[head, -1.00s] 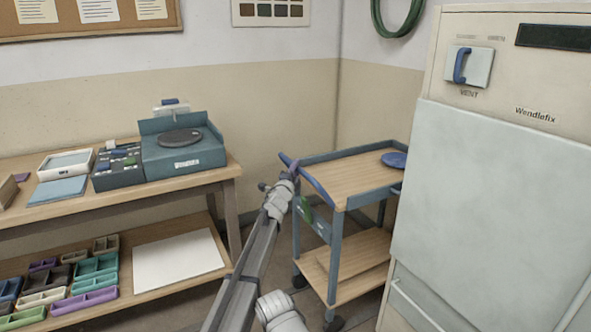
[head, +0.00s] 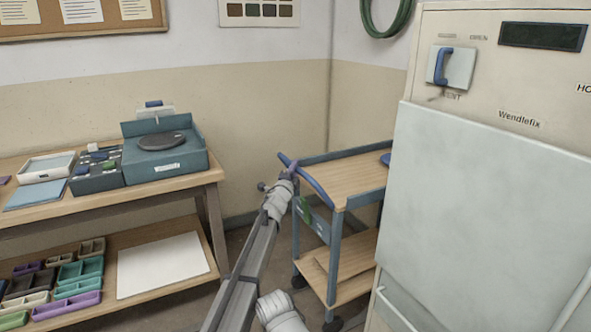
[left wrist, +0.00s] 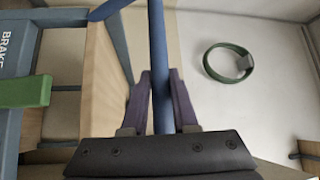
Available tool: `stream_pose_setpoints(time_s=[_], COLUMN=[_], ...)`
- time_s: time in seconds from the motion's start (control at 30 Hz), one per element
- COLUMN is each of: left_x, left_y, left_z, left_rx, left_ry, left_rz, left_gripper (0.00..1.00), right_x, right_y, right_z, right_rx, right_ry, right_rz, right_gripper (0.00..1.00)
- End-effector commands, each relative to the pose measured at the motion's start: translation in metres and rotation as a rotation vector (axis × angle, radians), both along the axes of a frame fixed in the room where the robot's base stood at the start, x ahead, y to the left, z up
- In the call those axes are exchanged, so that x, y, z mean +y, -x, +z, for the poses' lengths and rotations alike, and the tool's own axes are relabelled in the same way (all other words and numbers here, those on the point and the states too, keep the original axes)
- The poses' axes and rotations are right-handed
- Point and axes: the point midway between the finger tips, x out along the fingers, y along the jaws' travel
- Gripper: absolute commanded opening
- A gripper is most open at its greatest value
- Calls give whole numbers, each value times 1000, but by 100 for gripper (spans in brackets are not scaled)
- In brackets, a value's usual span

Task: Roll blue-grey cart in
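The blue-grey cart (head: 340,215), with wooden shelves and dark casters, stands between the workbench and the big cream cabinet. In the left wrist view, the purple fingers of my left gripper (left wrist: 160,95) close on both sides of the blue bar (left wrist: 158,40). A green lever (head: 306,210) is on the cart's end panel; the left wrist view shows it (left wrist: 25,92) beside the word BRAKE. The cabinet hides the cart's right part. My right gripper is out of view.
The cream cabinet (head: 480,190), marked Wendlefix, stands close at the right of the cart. A wooden workbench (head: 120,207) with trays and a blue-grey device (head: 165,160) is at the left. Floor shows between bench and cart.

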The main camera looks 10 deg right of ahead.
Motion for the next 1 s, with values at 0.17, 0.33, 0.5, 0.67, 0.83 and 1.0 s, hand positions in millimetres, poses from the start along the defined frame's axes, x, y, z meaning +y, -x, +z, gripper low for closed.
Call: stream_pose_setpoints(time_s=[0.17, 0.33, 0.5, 0.67, 0.83, 1.0], left_x=[-4, -3, -2, 1, 10, 22], left_y=[-2, -1, -1, 5, 24, 50], left_z=[1, 1, 0, -1, -4, -8], left_rx=[-1, -1, -1, -1, -1, -1], left_ry=[1, 1, 1, 1, 0, 1], left_rz=[-5, -4, -3, -3, -3, -3], left_gripper=[45, 57, 57, 57, 57, 57], right_x=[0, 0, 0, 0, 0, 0], right_y=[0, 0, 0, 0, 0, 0], right_z=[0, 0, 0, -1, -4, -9], right_rx=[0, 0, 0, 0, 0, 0], right_ry=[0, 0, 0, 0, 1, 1], right_rz=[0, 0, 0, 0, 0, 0], right_gripper=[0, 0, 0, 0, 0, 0])
